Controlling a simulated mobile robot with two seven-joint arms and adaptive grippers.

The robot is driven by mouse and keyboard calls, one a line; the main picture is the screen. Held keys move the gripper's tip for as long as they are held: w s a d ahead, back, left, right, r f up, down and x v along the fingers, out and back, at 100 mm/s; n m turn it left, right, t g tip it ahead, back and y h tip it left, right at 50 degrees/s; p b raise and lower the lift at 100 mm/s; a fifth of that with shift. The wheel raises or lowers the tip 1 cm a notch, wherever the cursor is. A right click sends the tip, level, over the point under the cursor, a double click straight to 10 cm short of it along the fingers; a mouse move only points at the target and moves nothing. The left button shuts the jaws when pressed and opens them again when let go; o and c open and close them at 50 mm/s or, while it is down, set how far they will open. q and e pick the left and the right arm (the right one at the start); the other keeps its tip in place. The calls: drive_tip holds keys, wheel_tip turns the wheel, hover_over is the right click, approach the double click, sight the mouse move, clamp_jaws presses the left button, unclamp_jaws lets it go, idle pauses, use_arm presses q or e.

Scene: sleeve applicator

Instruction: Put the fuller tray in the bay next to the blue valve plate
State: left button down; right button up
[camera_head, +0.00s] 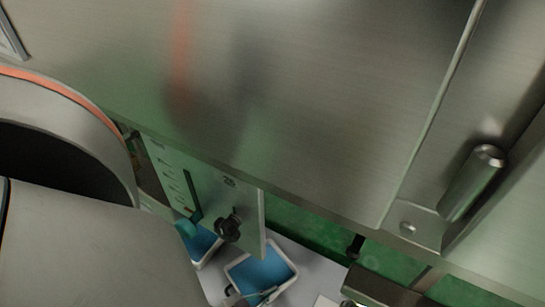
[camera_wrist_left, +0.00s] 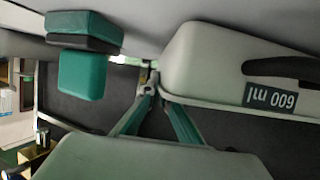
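Two white trays with blue contents show low in the head view: one (camera_head: 291,268) in the open, one (camera_head: 206,262) partly behind a white plate (camera_head: 222,195) with a black knob and a slot. Which tray is fuller I cannot tell. No blue valve plate or bay can be made out. My left arm fills the lower left of the head view; its fingertips cannot be made out. The left wrist view shows a pale body marked "600 ml" (camera_wrist_left: 270,96), upside down, and teal parts. I see no clear grip on anything. My right gripper is not in view.
A large brushed-metal panel (camera_head: 300,90) covers most of the head view and hides much behind it. A metal cylinder (camera_head: 473,183) stands on its right side. A green floor (camera_head: 310,225) and a pale surface (camera_head: 312,270) show below the panel.

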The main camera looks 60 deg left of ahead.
use_arm(q)
drive_tip(key=shift+w, duration=0.2)
drive_tip(key=c, duration=2.7)
unclamp_jaws()
drive_tip(key=shift+f, duration=0.15)
drive_tip(key=o, duration=0.4)
drive_tip(key=shift+s, duration=0.1)
